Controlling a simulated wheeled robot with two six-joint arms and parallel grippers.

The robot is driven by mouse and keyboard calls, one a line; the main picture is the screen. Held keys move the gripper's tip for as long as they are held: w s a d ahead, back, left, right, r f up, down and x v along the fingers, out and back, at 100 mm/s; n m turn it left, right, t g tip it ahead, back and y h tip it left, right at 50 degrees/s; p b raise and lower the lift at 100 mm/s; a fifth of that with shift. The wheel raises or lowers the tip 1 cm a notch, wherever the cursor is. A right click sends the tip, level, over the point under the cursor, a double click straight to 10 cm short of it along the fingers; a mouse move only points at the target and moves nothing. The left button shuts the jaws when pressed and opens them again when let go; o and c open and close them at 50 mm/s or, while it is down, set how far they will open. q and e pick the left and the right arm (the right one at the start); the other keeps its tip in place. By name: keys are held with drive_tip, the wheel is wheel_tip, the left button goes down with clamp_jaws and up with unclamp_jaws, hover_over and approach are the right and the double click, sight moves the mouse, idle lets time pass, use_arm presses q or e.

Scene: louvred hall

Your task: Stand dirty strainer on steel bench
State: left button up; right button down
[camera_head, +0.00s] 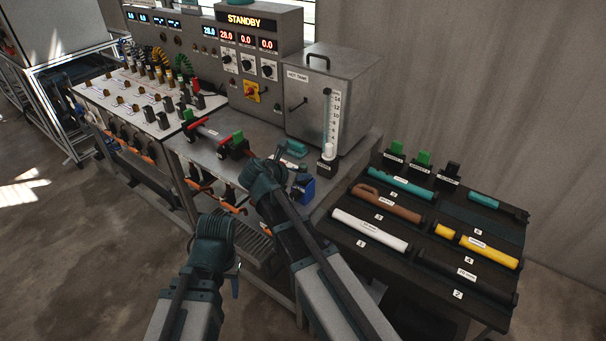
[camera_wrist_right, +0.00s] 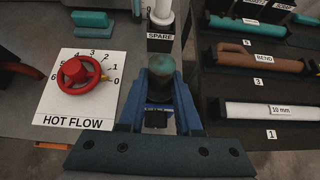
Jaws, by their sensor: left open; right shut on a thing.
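A dark cylinder with a murky green top, which looks like the dirty strainer (camera_wrist_right: 160,68), is upright between the blue fingers of my right gripper (camera_wrist_right: 158,118) in the right wrist view. The right gripper (camera_head: 302,188) is shut on it at the front edge of the steel bench (camera_head: 262,130), left of the pipe table. I cannot tell whether the strainer's base touches anything. My left gripper (camera_head: 236,286) is lower left, in front of the bench, mostly hidden by its own wrist; only a small blue part shows, and I see nothing held.
A white cylinder (camera_head: 328,152) stands on the SPARE base (camera_wrist_right: 160,43), just beyond the held strainer. A red HOT FLOW valve (camera_wrist_right: 80,75) is left of it. A teal item (camera_head: 296,148) lies on the bench before the grey tank (camera_head: 305,95). Labelled pipes fill the dark table (camera_head: 345,250).

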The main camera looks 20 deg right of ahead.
wheel_tip(320, 180, up, 12)
drive_tip(key=p, duration=1.2)
drive_tip(key=shift+f, duration=0.1)
